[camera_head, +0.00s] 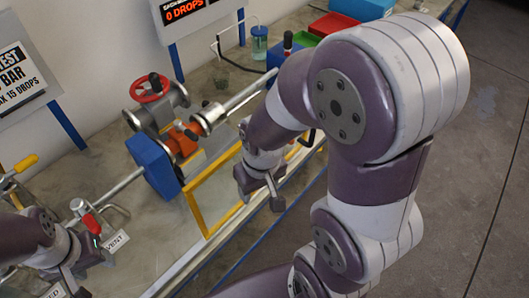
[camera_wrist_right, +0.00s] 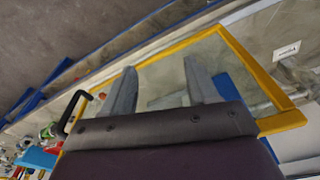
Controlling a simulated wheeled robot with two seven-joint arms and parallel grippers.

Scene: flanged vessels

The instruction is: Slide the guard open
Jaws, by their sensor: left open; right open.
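The guard is a clear panel in a yellow frame (camera_head: 196,215), standing along the bench's front edge; its frame (camera_wrist_right: 262,80) also crosses the right wrist view. A black handle (camera_wrist_right: 74,108) shows at the guard's left end in that view, and a small dark piece of it (camera_head: 309,139) shows in the head view, partly behind my right arm. My right gripper (camera_head: 262,201) is open and empty in front of the guard, apart from the handle; its spread fingers (camera_wrist_right: 160,80) overlap the panel in the wrist view. My left gripper (camera_head: 92,275) is open at the lower left, near a red-handled valve (camera_head: 92,223).
Behind the guard are a blue flanged block (camera_head: 154,166), an orange part (camera_head: 181,140), a red handwheel (camera_head: 149,88) and a metal pipe (camera_head: 245,96). Red (camera_head: 333,24) and blue (camera_head: 362,8) bins stand at the back. Open floor lies right of the bench.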

